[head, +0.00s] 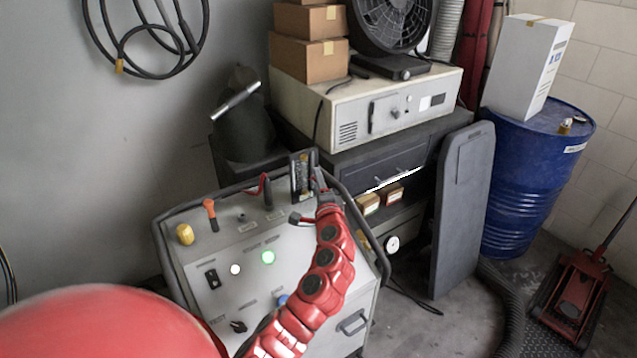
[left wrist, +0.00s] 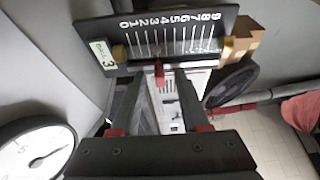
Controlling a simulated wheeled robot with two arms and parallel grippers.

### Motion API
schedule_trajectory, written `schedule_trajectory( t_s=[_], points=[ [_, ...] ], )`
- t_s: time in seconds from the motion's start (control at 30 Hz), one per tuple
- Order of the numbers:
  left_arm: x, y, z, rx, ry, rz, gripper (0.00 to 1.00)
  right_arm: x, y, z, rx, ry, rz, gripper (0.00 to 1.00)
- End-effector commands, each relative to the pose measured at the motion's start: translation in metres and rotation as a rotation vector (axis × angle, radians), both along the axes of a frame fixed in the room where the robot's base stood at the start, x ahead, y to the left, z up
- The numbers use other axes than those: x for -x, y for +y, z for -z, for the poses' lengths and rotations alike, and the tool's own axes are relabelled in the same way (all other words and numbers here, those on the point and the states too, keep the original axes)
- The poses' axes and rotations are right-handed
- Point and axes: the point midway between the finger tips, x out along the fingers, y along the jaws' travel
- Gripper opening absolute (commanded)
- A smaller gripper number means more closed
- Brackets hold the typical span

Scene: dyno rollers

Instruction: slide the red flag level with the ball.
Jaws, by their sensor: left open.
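The dark scale frame (head: 302,176) stands at the back of the grey console's top. In the left wrist view, its black number plate (left wrist: 190,32) shows digits beside white tick lines. The red flag (left wrist: 158,71) is small and sits at the plate's lower edge, near the middle digits. A white card (left wrist: 103,55) at the plate's left end reads "BALL 3". I cannot make out the ball itself. My left gripper (head: 319,182) is at the frame's right side. In the left wrist view my left gripper (left wrist: 162,82) is open, its dark fingers either side of the flag.
A white instrument box (head: 365,110) stands behind. A round dial (left wrist: 37,150) is at the wrist view's lower left.

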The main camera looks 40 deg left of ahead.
Motion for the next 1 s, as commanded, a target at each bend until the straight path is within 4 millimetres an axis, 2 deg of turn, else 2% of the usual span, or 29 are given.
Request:
schedule_trajectory(
  t_s=[0.17, 0.33, 0.87, 1.0],
  points=[
    [0.002, -0.002, 0.000, -0.001, -0.001, 0.000, 0.45, 0.000, 0.000, 0.001, 0.000, 0.000, 0.000, 0.00],
    [0.014, -0.014, 0.001, -0.002, -0.002, 0.000, 0.45, 0.000, 0.000, 0.005, 0.000, 0.000, 0.000, 0.00],
    [0.096, -0.098, 0.002, -0.003, -0.001, 0.008, 0.45, 0.000, 0.000, 0.030, 0.000, 0.000, 0.000, 0.00],
    [0.112, -0.114, 0.001, -0.001, -0.002, 0.006, 0.45, 0.000, 0.000, 0.033, 0.000, 0.000, 0.000, 0.00]
  ],
)
